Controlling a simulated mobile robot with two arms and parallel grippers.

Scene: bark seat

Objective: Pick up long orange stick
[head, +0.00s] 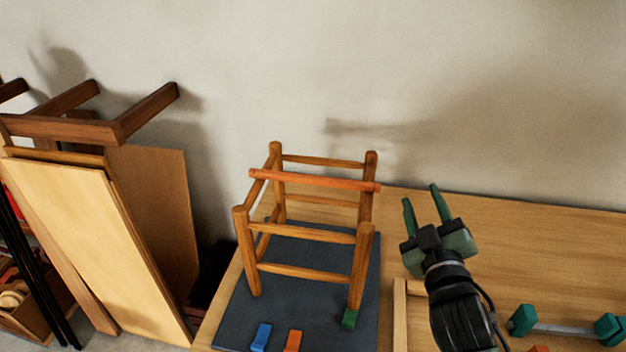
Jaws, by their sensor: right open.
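The long orange stick (315,180) lies across the top of a wooden stool frame (310,235), resting over its left and right sides near the back. It is a brighter orange than the frame's rails. The frame stands upright on a dark mat (262,300) on the bench. My right gripper (422,205) is to the right of the frame, its two green fingers apart and pointing up and away. It is empty and does not touch the stick. My left gripper does not show.
A blue block (261,337), an orange block (292,341) and a green block (349,318) are at the mat's front. A bar with green ends (565,329) lies at lower right. Boards (95,240) lean at left. The bench (540,240) is clear behind my right gripper.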

